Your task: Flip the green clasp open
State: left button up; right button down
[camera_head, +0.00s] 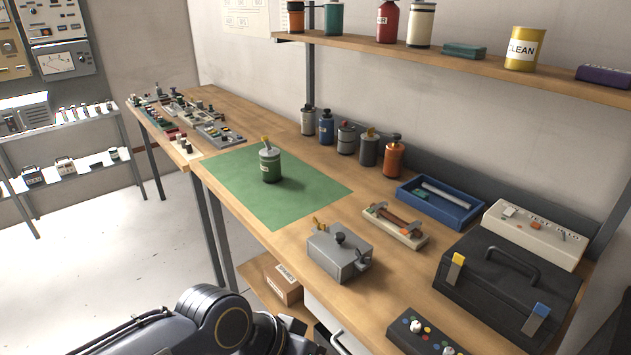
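A black case (508,290) with a dark handle lies on the wooden bench at the right. Its front edge carries a yellow clasp (455,268) on the left and a blue clasp (536,318) on the right. I make out no green clasp on it. A dark link of my arm shows at the bottom, left of the case. Neither gripper is in view.
On the bench (300,237), a grey metal box (340,254), a small fixture (396,226), a blue tray (440,205) and a button panel (425,335) surround the case's left side. A cream test unit (534,234) stands behind it. A shelf (470,65) runs above.

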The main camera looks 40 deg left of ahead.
aim_at(372, 210)
jog(key=i+j, duration=0.1)
jog(key=j, duration=0.5)
jog(key=i+j, duration=0.1)
jog(key=j, duration=0.5)
jog(key=i+j, duration=0.1)
jog(key=j, duration=0.5)
jog(key=i+j, duration=0.1)
jog(key=j, duration=0.5)
jog(key=i+j, duration=0.1)
jog(key=j, duration=0.55)
jog(key=i+j, duration=0.1)
jog(key=j, duration=0.5)
jog(key=i+j, duration=0.1)
jog(key=j, duration=0.5)
jog(key=k+l, duration=0.1)
jog(key=l, duration=0.6)
